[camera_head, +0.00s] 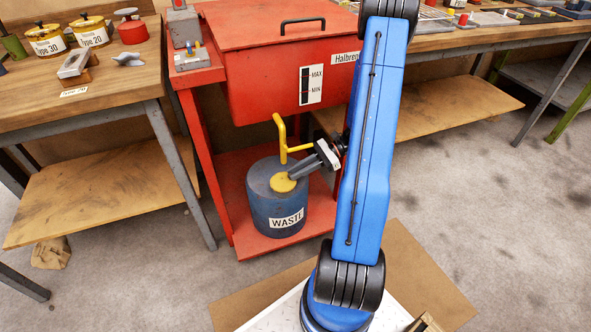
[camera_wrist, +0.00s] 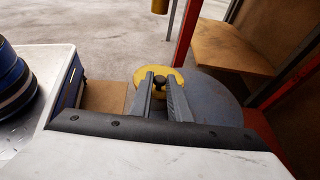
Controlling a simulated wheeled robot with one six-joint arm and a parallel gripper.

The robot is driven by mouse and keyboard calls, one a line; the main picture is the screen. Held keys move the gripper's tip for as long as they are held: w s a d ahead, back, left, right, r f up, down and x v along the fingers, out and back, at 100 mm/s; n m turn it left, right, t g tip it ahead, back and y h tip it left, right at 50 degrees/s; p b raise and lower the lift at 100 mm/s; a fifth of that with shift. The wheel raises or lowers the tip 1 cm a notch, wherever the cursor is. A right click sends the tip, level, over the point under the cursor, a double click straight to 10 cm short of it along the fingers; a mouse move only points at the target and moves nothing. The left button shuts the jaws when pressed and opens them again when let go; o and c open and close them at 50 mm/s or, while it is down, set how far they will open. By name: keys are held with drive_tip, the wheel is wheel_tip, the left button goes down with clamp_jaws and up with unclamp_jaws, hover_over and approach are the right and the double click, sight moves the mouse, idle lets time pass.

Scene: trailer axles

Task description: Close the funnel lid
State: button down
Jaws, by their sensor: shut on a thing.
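The blue-grey drum labelled WASTE (camera_head: 277,219) stands on the red stand's lower shelf. Its top also shows in the wrist view (camera_wrist: 215,100). The round yellow funnel lid (camera_head: 279,184) appears to lie about flat on the drum's top; I cannot tell whether it is fully seated. In the wrist view the lid (camera_wrist: 148,72) has a small dark knob (camera_wrist: 159,81) between my fingers. My gripper (camera_head: 293,173) reaches in from the right and is shut on that knob; it also shows in the wrist view (camera_wrist: 161,84). The fingers hide part of the lid.
The red tank (camera_head: 270,60) overhangs the drum. Red legs (camera_head: 207,175) stand close by. Wooden benches stand left (camera_head: 110,75) and right (camera_head: 470,42). Floor at right (camera_head: 510,210) is clear.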

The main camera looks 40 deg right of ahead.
drive_tip(key=shift+d+f+y, duration=0.2)
drive_tip(key=shift+f+y, duration=0.2)
drive_tip(key=shift+f, duration=0.05)
idle(0.3)
drive_tip(key=c, duration=1.7)
unclamp_jaws()
drive_tip(key=shift+d, duration=0.1)
drive_tip(key=shift+v, duration=3.7)
drive_tip(key=shift+s, duration=0.15)
